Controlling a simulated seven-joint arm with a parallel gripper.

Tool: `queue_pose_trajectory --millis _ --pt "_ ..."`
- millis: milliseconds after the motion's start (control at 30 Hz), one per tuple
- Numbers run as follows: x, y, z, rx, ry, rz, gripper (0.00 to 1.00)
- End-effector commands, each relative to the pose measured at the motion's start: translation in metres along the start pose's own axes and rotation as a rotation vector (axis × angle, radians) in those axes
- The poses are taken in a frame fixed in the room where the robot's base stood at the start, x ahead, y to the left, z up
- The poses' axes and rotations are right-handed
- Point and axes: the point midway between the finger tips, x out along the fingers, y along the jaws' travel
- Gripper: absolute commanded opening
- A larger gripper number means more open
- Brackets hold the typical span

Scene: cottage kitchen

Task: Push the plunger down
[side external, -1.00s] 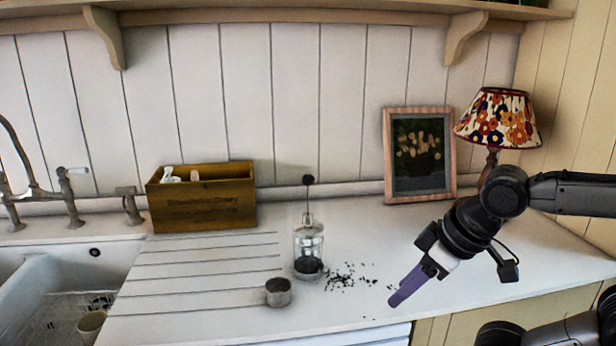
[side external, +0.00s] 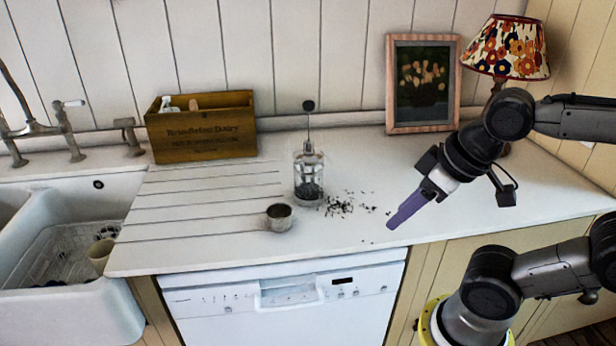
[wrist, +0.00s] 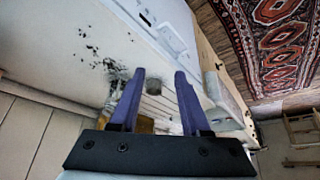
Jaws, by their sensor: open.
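The glass French press (side external: 308,180) stands upright on the white counter, with dark grounds in its lower part. Its plunger is raised: a thin rod rises from the lid to a dark round knob (side external: 308,105). My gripper (side external: 391,225) is to the right of the press, apart from it, pointing down and left over the counter's front part. In the wrist view my gripper (wrist: 158,80) shows two purple fingers spread with an empty gap. A greyish glassy shape beside the left finger looks like the press, partly hidden by that finger.
A small metal cup (side external: 279,217) stands left of the press, near the front. Dark grounds (side external: 340,206) are scattered right of the press. A wooden crate (side external: 201,132), framed picture (side external: 421,85) and lamp (side external: 508,48) stand behind. The sink (side external: 75,215) is left.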

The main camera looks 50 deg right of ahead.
Motion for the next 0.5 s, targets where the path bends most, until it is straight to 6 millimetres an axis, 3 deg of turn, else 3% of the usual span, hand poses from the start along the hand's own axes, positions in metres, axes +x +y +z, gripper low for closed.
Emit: queue_pose_trajectory --millis 167,433,500 --pt "0.0 0.0 0.0 0.0 0.0 0.0 0.47" --pt "-0.005 0.003 0.0 0.089 -0.015 0.013 0.02" --pt "-0.021 0.008 -0.016 0.152 0.009 0.034 0.0"
